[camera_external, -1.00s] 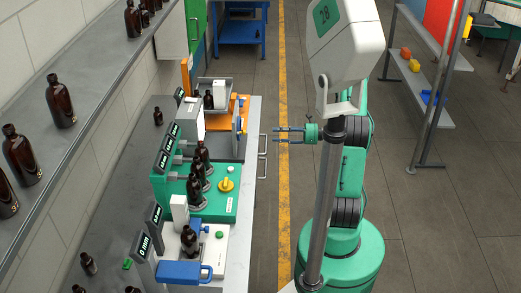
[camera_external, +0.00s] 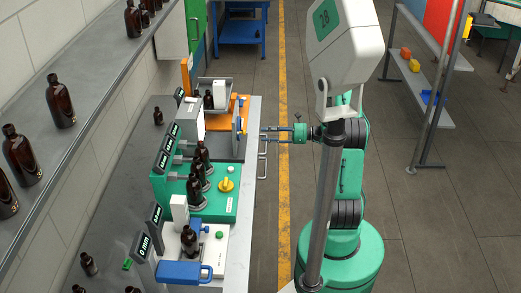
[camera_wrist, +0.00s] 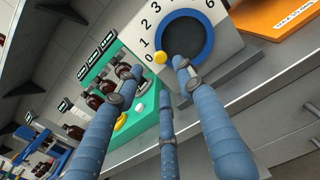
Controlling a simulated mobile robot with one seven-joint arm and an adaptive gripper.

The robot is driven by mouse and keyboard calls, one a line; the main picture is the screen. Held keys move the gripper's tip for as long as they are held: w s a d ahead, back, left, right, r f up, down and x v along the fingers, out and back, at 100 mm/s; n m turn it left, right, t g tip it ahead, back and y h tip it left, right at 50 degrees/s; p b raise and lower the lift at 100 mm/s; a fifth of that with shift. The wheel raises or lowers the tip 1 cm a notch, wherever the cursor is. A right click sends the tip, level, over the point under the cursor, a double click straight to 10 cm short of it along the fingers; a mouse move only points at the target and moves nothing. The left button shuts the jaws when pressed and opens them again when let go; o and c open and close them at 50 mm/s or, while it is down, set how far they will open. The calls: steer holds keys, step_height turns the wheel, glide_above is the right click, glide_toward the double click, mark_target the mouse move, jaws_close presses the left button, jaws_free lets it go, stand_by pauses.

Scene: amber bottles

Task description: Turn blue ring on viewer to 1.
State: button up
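The viewer has a white face (camera_wrist: 222,32) with a blue ring (camera_wrist: 166,38) around a dark round window in the wrist view. Black numbers run around the ring, with 0, 1, 2 and 3 on its left side. A yellow knob (camera_wrist: 160,57) on the ring sits beside the 0. In the external view the viewer's round front (camera_external: 237,128) is seen nearly edge-on. My gripper (camera_external: 263,137) points at it from the right, apparently short of touching. Its three blue fingers (camera_wrist: 157,78) are spread and hold nothing.
A green station (camera_wrist: 98,70) with several amber bottles stands beside the viewer, with a yellow knob (camera_external: 227,185) on it. The grey bench edge (camera_wrist: 240,110) and door handles are below. The aisle floor is clear.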

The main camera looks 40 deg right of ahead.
steer(key=b+x, duration=0.1)
steer(key=x, duration=0.7)
steer(key=shift+w+a, duration=0.15)
steer(key=shift+w, duration=0.05)
jaws_close()
